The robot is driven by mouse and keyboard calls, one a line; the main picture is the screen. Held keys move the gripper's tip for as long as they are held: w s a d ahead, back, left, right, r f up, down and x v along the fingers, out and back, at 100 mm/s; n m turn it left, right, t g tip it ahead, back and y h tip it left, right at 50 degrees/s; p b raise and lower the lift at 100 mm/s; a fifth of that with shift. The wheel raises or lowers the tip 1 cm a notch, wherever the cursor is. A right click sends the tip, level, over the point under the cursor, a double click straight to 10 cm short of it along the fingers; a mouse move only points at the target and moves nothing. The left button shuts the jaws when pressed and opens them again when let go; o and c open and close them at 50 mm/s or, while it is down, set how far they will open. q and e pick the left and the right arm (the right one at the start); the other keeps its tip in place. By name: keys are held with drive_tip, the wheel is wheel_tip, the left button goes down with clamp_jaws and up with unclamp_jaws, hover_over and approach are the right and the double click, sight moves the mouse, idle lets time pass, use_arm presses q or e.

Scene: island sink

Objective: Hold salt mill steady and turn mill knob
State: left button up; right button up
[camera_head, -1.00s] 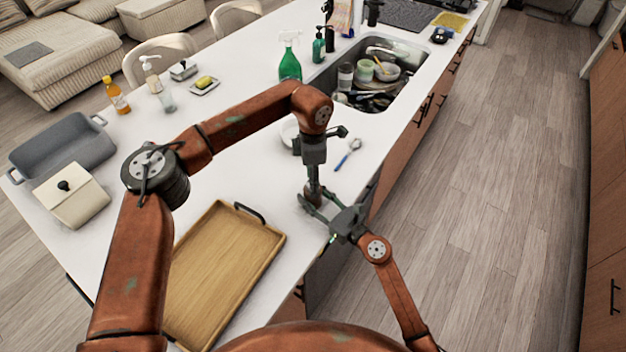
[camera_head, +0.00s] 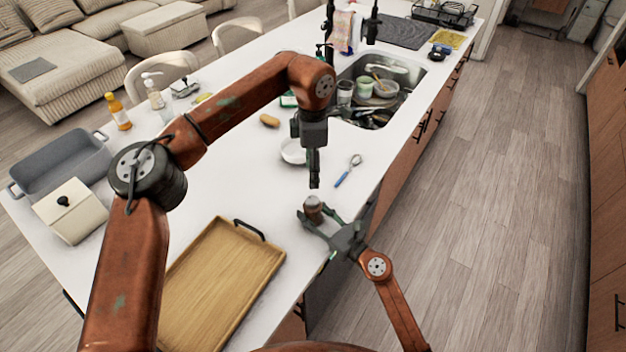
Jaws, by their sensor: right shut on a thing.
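The salt mill (camera_head: 313,206), small and brown with a darker lower part, stands upright near the right front edge of the white island top. My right gripper (camera_head: 320,220) reaches in from the lower right and is shut around its body. My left gripper (camera_head: 314,184) points straight down just above the mill, with a small gap to its top. The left fingers are seen edge-on, so their opening cannot be made out. The mill's knob is too small to tell apart from its top.
A wooden tray (camera_head: 222,285) lies at the front left. A blue-handled spoon (camera_head: 347,171) and a white bowl (camera_head: 292,153) lie behind the mill. The filled sink (camera_head: 352,108) is farther back. A grey pan (camera_head: 62,162) and a lidded box (camera_head: 70,211) stand at the left.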

idle(0.4)
drive_tip(key=o, duration=1.4)
